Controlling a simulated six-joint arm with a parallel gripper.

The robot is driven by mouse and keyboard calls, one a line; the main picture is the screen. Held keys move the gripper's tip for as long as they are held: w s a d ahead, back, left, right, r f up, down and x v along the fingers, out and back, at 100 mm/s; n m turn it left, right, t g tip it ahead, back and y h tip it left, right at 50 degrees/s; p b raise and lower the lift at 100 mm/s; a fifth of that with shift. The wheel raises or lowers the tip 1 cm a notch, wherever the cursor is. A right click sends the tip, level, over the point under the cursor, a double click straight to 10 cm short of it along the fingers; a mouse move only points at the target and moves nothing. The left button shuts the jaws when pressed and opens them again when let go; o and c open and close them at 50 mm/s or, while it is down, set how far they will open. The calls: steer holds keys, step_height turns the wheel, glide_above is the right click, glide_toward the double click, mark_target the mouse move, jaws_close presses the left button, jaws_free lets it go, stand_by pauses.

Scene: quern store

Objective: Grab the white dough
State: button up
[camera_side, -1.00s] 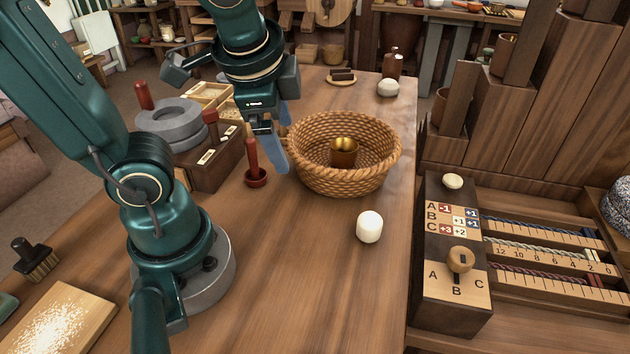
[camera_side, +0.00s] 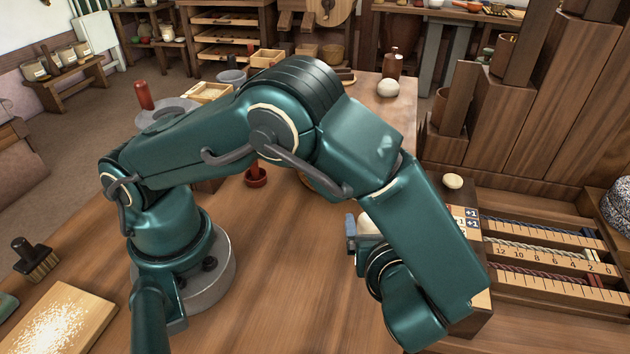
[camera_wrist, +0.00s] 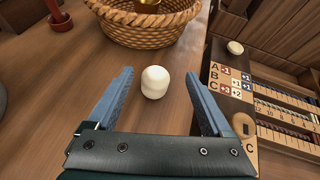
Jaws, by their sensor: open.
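The white dough (camera_wrist: 155,82) is a small, pale, rounded lump standing on the wooden table, just in front of the basket in the wrist view. My gripper (camera_wrist: 159,75) is open, with one blue finger on each side of the dough and visible gaps between. In the side view the dough (camera_side: 368,226) shows only in part; my arm and gripper hide the rest. I cannot tell the exact height of the fingertips above the table.
A dark counting box with a number panel (camera_wrist: 232,75) lies to the right. A red peg (camera_side: 256,176) on a base stands left of the basket. Bare table lies to the left.

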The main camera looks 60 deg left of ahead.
steer(key=shift+s+d+f+m+t, duration=0.2)
steer(key=shift+s+f+m, duration=0.1)
steer(key=shift+f, duration=0.15)
steer(key=shift+s+d+f+m+t, duration=0.1)
steer(key=shift+s+d+f+m, duration=0.05)
steer(key=shift+s+f+m, duration=0.2)
steer(key=shift+x, duration=2.5)
jaws_close()
